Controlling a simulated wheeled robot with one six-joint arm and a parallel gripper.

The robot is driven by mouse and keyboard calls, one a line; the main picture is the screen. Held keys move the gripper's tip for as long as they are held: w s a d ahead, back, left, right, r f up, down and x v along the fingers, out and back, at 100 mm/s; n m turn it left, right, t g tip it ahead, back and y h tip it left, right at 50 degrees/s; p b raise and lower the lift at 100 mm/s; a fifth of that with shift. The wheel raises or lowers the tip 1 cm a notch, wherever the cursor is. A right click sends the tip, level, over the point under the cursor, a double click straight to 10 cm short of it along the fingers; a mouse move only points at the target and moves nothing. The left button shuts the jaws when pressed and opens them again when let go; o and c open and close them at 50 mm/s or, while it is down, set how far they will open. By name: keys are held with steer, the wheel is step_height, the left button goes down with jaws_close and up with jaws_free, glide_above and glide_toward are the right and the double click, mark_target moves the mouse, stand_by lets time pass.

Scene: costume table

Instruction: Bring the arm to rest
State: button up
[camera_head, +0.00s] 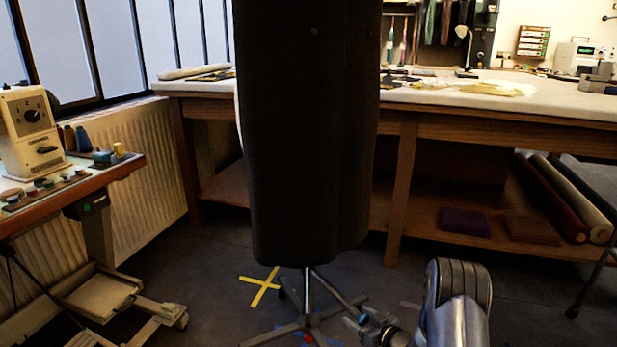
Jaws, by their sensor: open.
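My gripper (362,322) shows small at the bottom edge of the head view, open, low beside the wheeled foot of a dark garment form (312,130). I see nothing between its jaws, though its lower part is cut off by the frame. My silver and dark arm link (456,305) rises to the right of it. Whether the gripper touches the stand's metal leg (338,287) I cannot tell.
A long work table (470,95) with cloth pieces stands behind the form. Fabric rolls (565,200) lie on its lower shelf. A sewing machine (32,130) stands on a bench at left. A yellow tape cross (262,286) marks the floor.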

steer(key=shift+d+n+t+h+b, duration=0.1)
steer(key=shift+n+t+h+b, duration=0.4)
steer(key=shift+n, duration=0.65)
steer(key=shift+n+t+h+b, duration=0.1)
steer(key=shift+n+h+b, duration=0.2)
steer(key=shift+n+b, duration=0.6)
steer(key=shift+n, duration=0.25)
steer(key=shift+r+p, duration=0.1)
steer(key=shift+p, duration=0.2)
